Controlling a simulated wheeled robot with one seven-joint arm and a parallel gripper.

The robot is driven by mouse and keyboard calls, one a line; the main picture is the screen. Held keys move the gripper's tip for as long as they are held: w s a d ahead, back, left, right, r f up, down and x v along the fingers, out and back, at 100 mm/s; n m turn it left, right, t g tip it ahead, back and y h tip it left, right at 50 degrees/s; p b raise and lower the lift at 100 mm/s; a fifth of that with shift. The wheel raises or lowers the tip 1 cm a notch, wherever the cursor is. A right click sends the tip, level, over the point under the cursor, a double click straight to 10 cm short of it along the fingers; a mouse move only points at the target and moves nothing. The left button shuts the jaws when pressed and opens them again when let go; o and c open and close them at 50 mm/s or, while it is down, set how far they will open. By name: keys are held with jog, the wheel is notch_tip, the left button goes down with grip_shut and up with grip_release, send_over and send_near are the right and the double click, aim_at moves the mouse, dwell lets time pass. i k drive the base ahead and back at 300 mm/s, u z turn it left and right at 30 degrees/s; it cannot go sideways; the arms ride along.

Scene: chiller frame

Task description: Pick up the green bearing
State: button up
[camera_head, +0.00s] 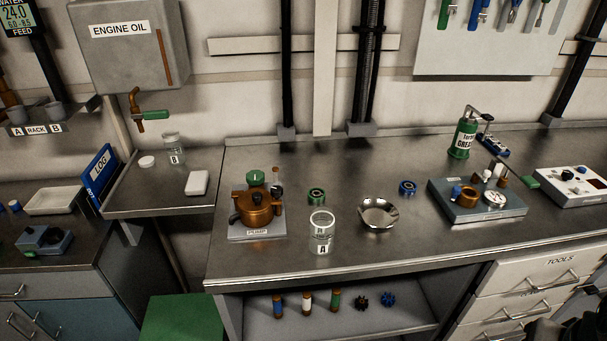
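The green bearing (316,196) is a small ring with a dark centre. It lies on the steel workbench top (340,255), behind the glass jar marked A (321,236) and to the right of the copper-coloured pump (258,210). A gap separates it from the pump. A similar blue bearing (407,187) lies farther right, beyond a shiny metal bowl (379,214). My gripper cannot be made out; only a dark shape, perhaps part of my arm, shows in the bottom right corner.
A grey tray with parts (478,207), a green grease can (463,138) and a white instrument box (575,186) stand at the right. Several small parts sit on the shelf below (390,322). The bench is clear behind the green bearing.

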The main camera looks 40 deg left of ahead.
aim_at(315, 195)
jog(key=u, duration=0.8)
jog(key=i, duration=0.8)
jog(key=u, duration=0.6)
